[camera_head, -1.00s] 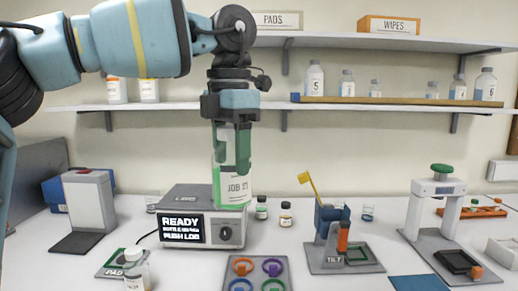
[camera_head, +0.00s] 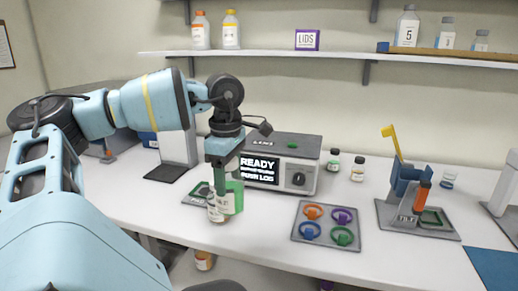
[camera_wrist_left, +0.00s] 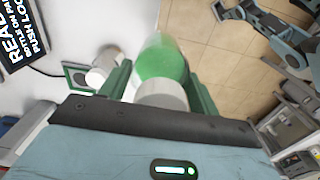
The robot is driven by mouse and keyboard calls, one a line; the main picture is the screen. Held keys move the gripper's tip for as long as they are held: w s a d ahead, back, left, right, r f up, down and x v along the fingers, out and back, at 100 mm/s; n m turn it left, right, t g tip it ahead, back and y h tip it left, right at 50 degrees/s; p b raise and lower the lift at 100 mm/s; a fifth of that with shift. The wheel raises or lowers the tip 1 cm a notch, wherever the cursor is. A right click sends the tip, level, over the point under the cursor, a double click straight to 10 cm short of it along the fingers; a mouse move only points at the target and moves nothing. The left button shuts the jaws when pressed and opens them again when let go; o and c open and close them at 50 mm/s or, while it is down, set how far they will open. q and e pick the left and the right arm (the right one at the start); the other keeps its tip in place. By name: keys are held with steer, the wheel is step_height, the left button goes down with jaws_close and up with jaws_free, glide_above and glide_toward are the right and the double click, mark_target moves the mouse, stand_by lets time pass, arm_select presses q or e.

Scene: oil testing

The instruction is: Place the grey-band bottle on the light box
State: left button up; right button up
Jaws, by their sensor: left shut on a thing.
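My left gripper (camera_head: 222,182) points down at the table's front edge, shut on a bottle of green liquid (camera_head: 236,196). In the left wrist view this bottle (camera_wrist_left: 162,62) sits between the green fingers, with its whitish-grey cap towards the camera. Its label is mostly hidden in the head view, so I cannot make out a band. A small white-capped bottle (camera_head: 216,209) stands close by, overlapping it in the head view; it also shows in the left wrist view (camera_wrist_left: 103,66). A white upright unit with a dark base (camera_head: 166,173) may be the light box; I cannot tell. My right gripper is not in view.
A tray of coloured rings (camera_head: 327,226) and a tilt stand (camera_head: 416,218) are to the right. Two small bottles stand behind. The table's front edge is close.

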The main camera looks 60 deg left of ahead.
mark_target(236, 216)
arm_select(q)
steer(key=f+m, duration=0.1)
steer(key=f, duration=0.1)
steer(key=d+f+m, duration=0.1)
steer(key=f+m, duration=0.1)
steer(key=f, duration=0.1)
steer(key=d+f+m, duration=0.1)
steer(key=f, duration=0.2)
steer(key=shift+d, duration=0.25)
steer(key=w+d+f+m, duration=0.1)
steer(key=d+f+m, duration=0.5)
steer(key=f, duration=0.1)
steer(key=w+d+f+m, duration=0.2)
steer(key=d+m, duration=0.6)
steer(key=d, duration=0.3)
steer(key=w+d+f+m+b, duration=0.1)
steer(key=d+f+m, duration=0.1)
steer(key=d+m, duration=0.5)
steer(key=d, duration=0.4)
steer(key=shift+w+d+f+m, duration=0.15)
steer(key=shift+w+f+m, duration=0.2)
steer(key=shift+m, duration=0.05)
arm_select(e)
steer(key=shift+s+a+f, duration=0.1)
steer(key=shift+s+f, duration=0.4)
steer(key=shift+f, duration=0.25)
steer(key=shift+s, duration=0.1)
